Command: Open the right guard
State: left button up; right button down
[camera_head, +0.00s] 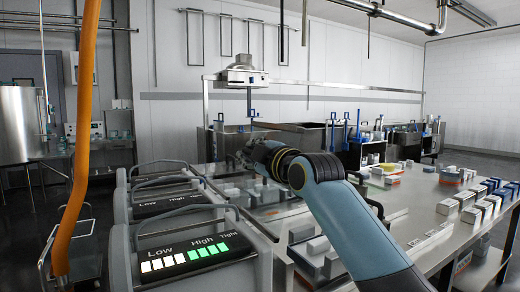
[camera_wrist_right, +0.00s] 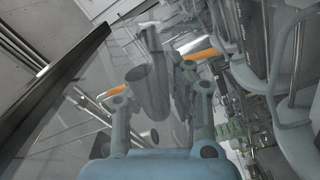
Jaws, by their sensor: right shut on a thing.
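My right gripper (camera_head: 252,154) reaches forward over the middle of the press line in the head view. In the right wrist view, its two fingers (camera_wrist_right: 158,88) are closed around a grey cylindrical handle (camera_wrist_right: 149,92). A see-through panel with a dark straight edge (camera_wrist_right: 62,82) lies beside the handle; I take these as the right guard. In the head view the gripper's tips and the handle are small and hard to make out, and how far the guard stands open cannot be told. My left gripper is not in view.
Grey consoles with a Low-High-Tight display (camera_head: 186,258) stand in a row at the left front. An orange hose (camera_head: 78,150) hangs at the left. A steel table (camera_head: 425,215) with several small white boxes is at the right. A metal tank (camera_head: 18,125) stands far left.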

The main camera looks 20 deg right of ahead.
jog(key=shift+a+f, duration=0.1)
jog(key=shift+a, duration=0.35)
jog(key=c, duration=1.3)
grip_release()
jog(key=shift+a+f, duration=0.1)
jog(key=s, duration=0.8)
jog(key=s+d, duration=0.1)
jog(key=s, duration=0.3)
